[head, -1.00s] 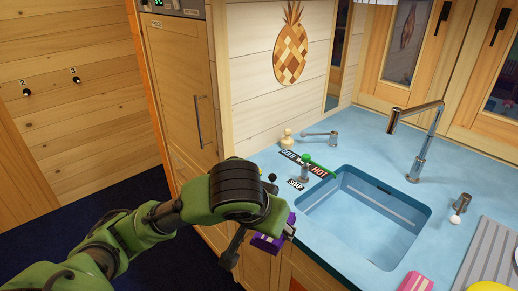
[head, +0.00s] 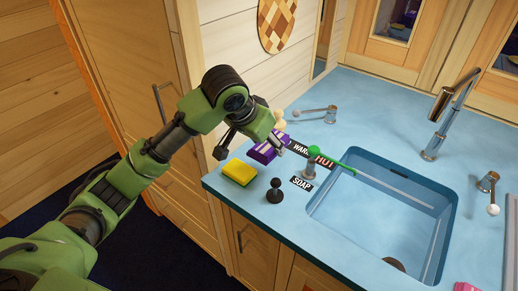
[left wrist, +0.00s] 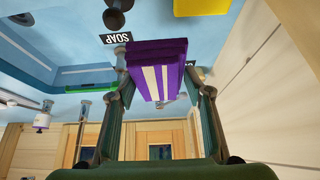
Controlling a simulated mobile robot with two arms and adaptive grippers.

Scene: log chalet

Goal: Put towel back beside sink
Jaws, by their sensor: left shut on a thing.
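A folded purple towel (head: 265,152) with pale stripes is over the left part of the blue counter, left of the sink (head: 390,225). My left gripper (head: 251,148) is shut on it. In the left wrist view, the towel (left wrist: 158,82) sits between the two fingers of my left gripper (left wrist: 158,68), with the counter behind it. I cannot tell whether the towel touches the counter. The gripper hides part of the towel in the head view. My right gripper is not in view.
A yellow sponge (head: 240,172) and a dark knobbed soap pump (head: 276,191) are near the counter's front-left edge. A tall chrome faucet (head: 440,118) stands behind the sink.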

